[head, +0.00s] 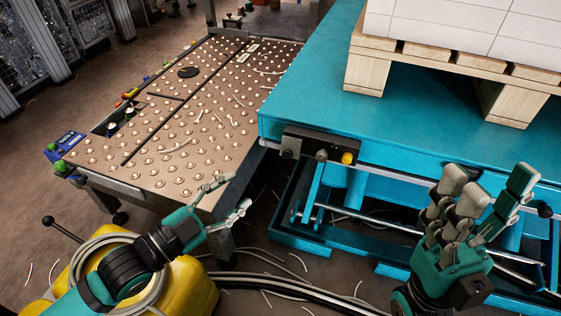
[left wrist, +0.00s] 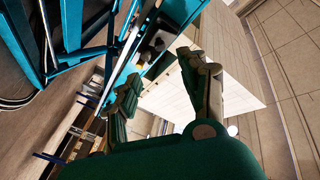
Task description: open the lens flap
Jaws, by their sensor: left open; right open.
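I cannot make out a lens flap for certain in either view. A dark box (head: 318,146) with a yellow knob (head: 347,158) and dark round parts is mounted on the near edge of the blue lift table (head: 300,108). My left gripper (head: 236,195) is open and empty, in front of the ball table's near right corner and apart from the dark box. Its spread fingers also show in the left wrist view (left wrist: 160,76). My right gripper (head: 490,190) is open and empty, with its fingers up in front of the lift table's near side.
The ball-transfer table (head: 190,125) stands at the left, with loose strips on it. A wooden pallet (head: 372,75) bears a white stack (head: 450,25) on the lift table. A yellow object (head: 190,290) and cables (head: 300,290) lie at the front. Brown floor (head: 40,130) is open at the left.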

